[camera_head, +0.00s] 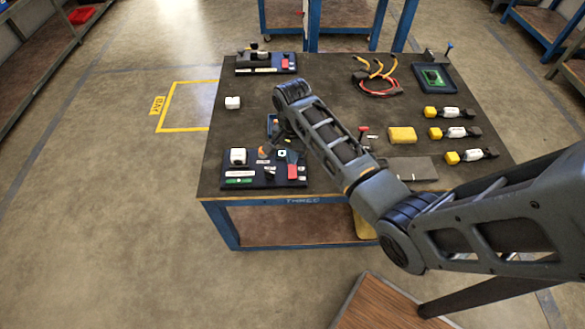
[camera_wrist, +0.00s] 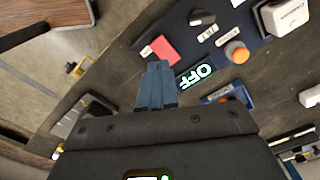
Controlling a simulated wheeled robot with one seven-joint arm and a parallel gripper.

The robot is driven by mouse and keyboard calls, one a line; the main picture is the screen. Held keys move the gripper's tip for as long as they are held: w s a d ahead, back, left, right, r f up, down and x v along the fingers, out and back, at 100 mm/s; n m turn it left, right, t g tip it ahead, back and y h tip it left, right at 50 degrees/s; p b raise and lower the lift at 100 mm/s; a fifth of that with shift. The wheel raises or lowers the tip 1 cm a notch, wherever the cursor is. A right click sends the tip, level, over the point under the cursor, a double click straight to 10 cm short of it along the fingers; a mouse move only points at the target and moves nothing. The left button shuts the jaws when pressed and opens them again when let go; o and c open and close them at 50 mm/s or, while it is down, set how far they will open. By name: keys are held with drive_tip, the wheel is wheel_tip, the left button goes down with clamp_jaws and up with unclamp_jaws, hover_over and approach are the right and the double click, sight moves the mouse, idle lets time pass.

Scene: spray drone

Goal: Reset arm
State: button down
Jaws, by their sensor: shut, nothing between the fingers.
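My arm reaches from the right over a dark workbench (camera_head: 320,90) in the head view. My gripper is mostly hidden behind the wrist there. In the wrist view my gripper (camera_wrist: 157,68) has its blue fingers together, with nothing between them. The fingers are above the bench, close to a dark control panel with a red block (camera_wrist: 160,49), an orange knob (camera_wrist: 237,52) and a lit OFF display (camera_wrist: 203,72). The panel (camera_head: 262,181) sits at the bench's front left in the head view. I cannot tell whether the fingertips touch it.
Several yellow-and-white bottles (camera_head: 452,132) lie on the bench's right. A red cable coil (camera_head: 378,84), yellow block (camera_head: 402,135) and green board (camera_head: 434,77) lie nearby. A wooden-topped surface (camera_head: 385,305) stands in front. Floor at left is clear.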

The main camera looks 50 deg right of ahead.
drive_tip(key=shift+f, duration=0.1)
idle(0.3)
drive_tip(key=s+a+f+n+t, duration=0.2)
drive_tip(key=a, duration=0.4)
drive_tip(key=s+a+f+n+t, duration=0.1)
drive_tip(key=a+f, duration=0.1)
drive_tip(key=a, duration=0.5)
drive_tip(key=s+a+r+n+t, duration=0.1)
drive_tip(key=s+a+n+t, duration=0.25)
drive_tip(key=s+a, duration=0.45)
drive_tip(key=s+r+n+t, duration=0.4)
drive_tip(key=s+r, duration=0.5)
drive_tip(key=r, duration=0.4)
drive_tip(key=s+r+n+t+b, duration=0.1)
drive_tip(key=s+r+n+t, duration=0.3)
drive_tip(key=s+r, duration=0.6)
wheel_tip(320, 180, up, 4)
drive_tip(key=shift+s+r+n, duration=0.15)
drive_tip(key=shift+s+n, duration=0.1)
drive_tip(key=shift+n, duration=0.7)
